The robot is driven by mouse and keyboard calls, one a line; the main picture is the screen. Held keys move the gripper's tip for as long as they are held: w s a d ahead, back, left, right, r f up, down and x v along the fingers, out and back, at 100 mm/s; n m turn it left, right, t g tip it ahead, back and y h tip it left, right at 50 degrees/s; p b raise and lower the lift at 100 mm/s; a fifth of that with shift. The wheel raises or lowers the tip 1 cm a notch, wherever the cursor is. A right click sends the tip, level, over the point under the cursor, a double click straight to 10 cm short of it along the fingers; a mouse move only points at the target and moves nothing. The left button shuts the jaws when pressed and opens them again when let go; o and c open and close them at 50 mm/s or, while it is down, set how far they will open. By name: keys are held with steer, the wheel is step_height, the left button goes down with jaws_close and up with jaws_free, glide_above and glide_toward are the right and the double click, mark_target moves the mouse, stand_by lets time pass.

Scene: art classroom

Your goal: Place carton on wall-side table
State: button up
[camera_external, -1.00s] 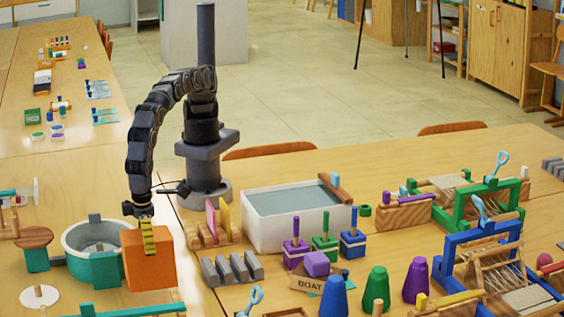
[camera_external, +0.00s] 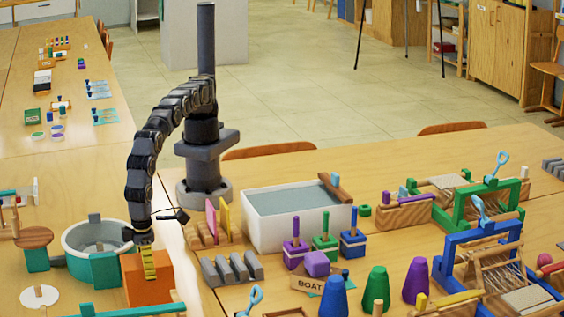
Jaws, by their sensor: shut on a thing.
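The carton appears to be the plain orange box (camera_external: 165,285) at the lower left of the external view. My gripper (camera_external: 149,264) is shut on it from above, with a yellow striped finger lying over the box's near face. The box is upright, at the near table's left part, just right of a round white and teal tub. I cannot tell whether its underside touches the table. Its lower front edge is partly hidden by a teal bar. Another table (camera_external: 20,100) stands at the upper left, with small craft items on it; which table is the wall-side one is unclear.
The tub (camera_external: 75,240) is close beside the box. Grey ridged blocks (camera_external: 232,268), a wooden rack (camera_external: 210,230) and a white bin (camera_external: 290,228) stand to the right. A teal bar (camera_external: 125,310) lies in front. Looms and colored pegs crowd the right side.

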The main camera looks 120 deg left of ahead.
steer(key=o, duration=1)
steer(key=shift+c, duration=0.2)
step_height(320, 180, up, 12)
